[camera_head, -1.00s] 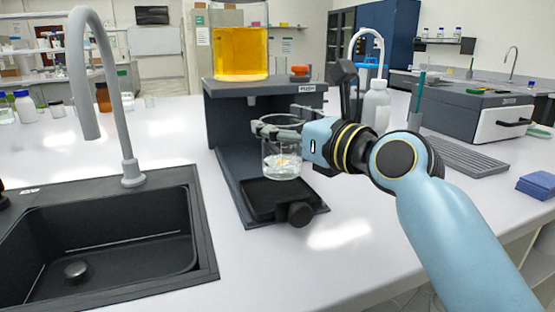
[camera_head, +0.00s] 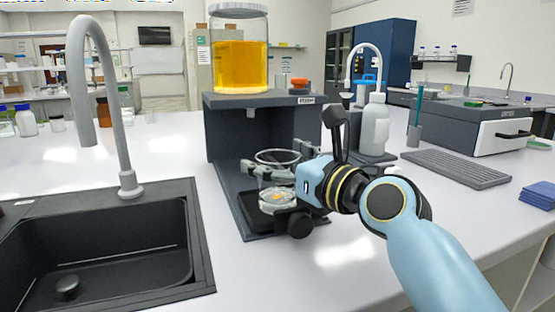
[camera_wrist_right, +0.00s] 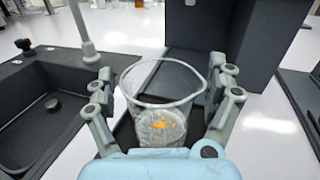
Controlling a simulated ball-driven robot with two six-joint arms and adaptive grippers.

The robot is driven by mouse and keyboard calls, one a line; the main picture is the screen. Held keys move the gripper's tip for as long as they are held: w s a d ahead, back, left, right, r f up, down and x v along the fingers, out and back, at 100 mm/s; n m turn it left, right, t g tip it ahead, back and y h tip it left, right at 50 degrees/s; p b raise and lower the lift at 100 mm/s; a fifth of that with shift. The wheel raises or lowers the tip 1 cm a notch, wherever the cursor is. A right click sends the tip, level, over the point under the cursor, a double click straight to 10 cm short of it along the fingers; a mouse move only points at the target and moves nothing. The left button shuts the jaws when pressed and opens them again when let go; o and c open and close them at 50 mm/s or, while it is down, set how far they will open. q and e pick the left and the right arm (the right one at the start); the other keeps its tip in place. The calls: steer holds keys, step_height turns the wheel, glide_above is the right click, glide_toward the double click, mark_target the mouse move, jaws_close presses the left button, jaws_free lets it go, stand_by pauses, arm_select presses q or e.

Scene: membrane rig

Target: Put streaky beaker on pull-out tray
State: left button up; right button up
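The streaky beaker (camera_head: 277,184) is clear glass with whitish and orange marks low down. It stands upright on the dark pull-out tray (camera_head: 250,212), at the foot of the black rig. My right gripper (camera_head: 279,162) is around the beaker's upper part. In the right wrist view the beaker (camera_wrist_right: 160,112) stands between the fingers of the right gripper (camera_wrist_right: 166,88), with a gap visible on each side, so the gripper looks open. The tray's far parts are hidden behind the beaker and gripper. My left gripper is not in view.
The black rig (camera_head: 228,130) carries a jar of yellow liquid (camera_head: 240,66) and rises close behind the beaker. A black sink (camera_head: 110,245) with a grey tap (camera_head: 122,150) lies left. A white wash bottle (camera_head: 374,127) stands right. Bench is clear in front of the tray.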

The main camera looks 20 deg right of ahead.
steer(key=shift+r, duration=0.2)
steer(key=p+v, duration=0.2)
steer(key=v, duration=1)
